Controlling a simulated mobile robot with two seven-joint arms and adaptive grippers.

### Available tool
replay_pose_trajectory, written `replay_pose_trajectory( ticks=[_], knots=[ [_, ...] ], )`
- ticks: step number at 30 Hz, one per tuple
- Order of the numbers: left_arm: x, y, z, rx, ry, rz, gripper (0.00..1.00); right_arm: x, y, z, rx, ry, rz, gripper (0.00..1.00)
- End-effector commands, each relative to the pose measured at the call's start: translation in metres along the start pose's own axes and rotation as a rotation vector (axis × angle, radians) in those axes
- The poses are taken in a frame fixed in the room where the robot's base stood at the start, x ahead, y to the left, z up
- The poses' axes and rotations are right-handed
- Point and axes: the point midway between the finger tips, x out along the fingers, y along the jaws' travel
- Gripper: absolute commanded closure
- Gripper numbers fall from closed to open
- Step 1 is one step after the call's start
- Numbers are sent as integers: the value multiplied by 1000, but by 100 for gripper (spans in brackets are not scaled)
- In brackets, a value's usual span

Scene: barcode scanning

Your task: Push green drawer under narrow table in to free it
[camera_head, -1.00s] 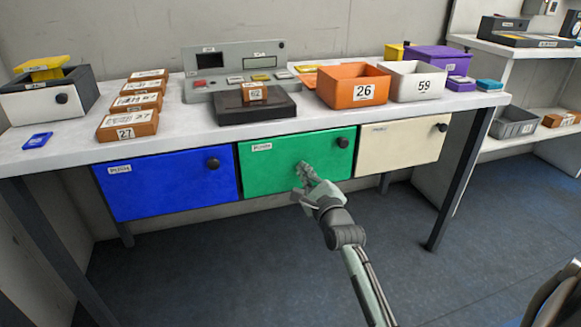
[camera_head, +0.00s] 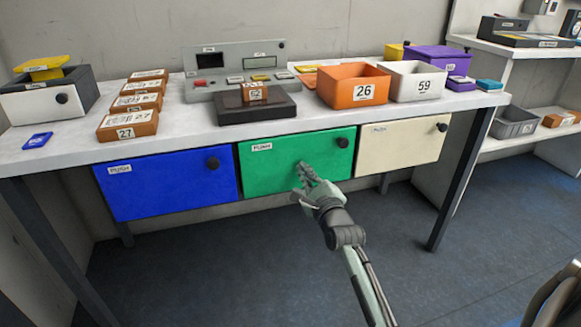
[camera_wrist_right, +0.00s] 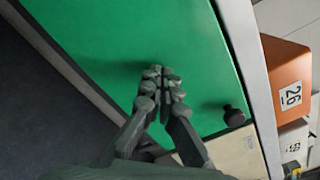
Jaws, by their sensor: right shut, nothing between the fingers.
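The green drawer (camera_head: 272,175) sits under the narrow table (camera_head: 60,157), between a blue drawer (camera_head: 160,190) and a cream drawer (camera_head: 400,150). It has a PUSH label and a dark round knob at its upper right. Its front looks about level with its neighbours. My right gripper (camera_head: 302,167) is shut and empty, its fingertips at the middle of the green front. In the right wrist view the closed fingertips (camera_wrist_right: 161,72) lie against or very near the green face (camera_wrist_right: 130,40); I cannot tell whether they touch. My left gripper is not in view.
On the table stand an orange bin (camera_head: 352,88), a white bin (camera_head: 414,82), a grey scanner console (camera_head: 235,62) and several brown boxes (camera_head: 127,125). A dark table leg (camera_head: 460,180) stands at the right. The floor (camera_head: 240,270) in front is clear.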

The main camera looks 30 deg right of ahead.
Motion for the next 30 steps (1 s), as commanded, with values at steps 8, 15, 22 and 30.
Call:
replay_pose_trajectory(
  ticks=[8, 15, 22, 30],
  knots=[
    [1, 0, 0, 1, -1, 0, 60, 7, 0, 0, 0, 0, 0, 100],
    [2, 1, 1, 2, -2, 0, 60, 14, 0, 0, 0, 0, 0, 100],
    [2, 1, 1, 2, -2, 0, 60, 16, 0, 0, 0, 0, 0, 100],
    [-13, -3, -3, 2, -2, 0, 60, -6, -2, 1, 0, 2, 2, 100]
  ],
)
